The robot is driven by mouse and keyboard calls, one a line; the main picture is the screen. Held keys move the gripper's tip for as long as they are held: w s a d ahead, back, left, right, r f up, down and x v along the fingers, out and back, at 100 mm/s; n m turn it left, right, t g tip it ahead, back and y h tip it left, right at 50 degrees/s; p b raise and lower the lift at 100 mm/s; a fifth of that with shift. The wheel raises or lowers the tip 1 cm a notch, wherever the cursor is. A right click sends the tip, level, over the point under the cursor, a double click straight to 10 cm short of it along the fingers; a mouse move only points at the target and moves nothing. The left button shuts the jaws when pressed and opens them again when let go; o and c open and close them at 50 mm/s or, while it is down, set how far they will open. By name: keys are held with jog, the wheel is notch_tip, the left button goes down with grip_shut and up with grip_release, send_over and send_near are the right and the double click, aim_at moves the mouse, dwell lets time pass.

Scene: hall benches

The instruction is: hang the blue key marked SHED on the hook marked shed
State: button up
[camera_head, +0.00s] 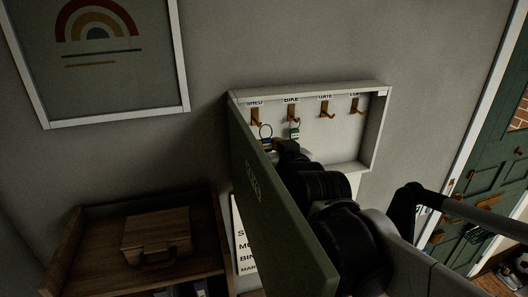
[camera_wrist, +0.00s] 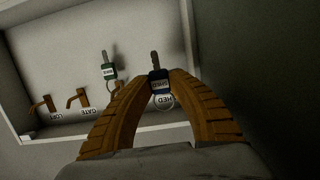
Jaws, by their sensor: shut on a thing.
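In the wrist view, my gripper (camera_wrist: 158,80) is shut on the blue key (camera_wrist: 154,60), whose blue tag reads SHED, between its two brown fingertips. The key's ring (camera_wrist: 164,104) hangs in front of the shed label on the cabinet. In the head view, the ring (camera_head: 265,131) is just below and right of the hook marked shed (camera_head: 256,117). I cannot tell whether the ring touches the hook or is around it. The fingers and key hide that hook in the wrist view. My gripper (camera_head: 270,146) is mostly hidden by its own wrist in the head view.
The white key cabinet (camera_head: 375,133) has bike, gate and loft hooks to the right. A green key (camera_head: 294,130) hangs on the bike hook. The open green cabinet door (camera_head: 262,190) stands close left of my arm. A wooden box (camera_head: 155,240) rests on furniture below left.

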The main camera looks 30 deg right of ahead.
jog(key=b+x, duration=0.5)
jog(key=x, duration=0.2)
jog(key=shift+f, duration=0.25)
dwell(0.3)
dwell(0.7)
jog(key=o, duration=0.9)
jog(key=shift+s, duration=0.1)
jog(key=v, duration=1.2)
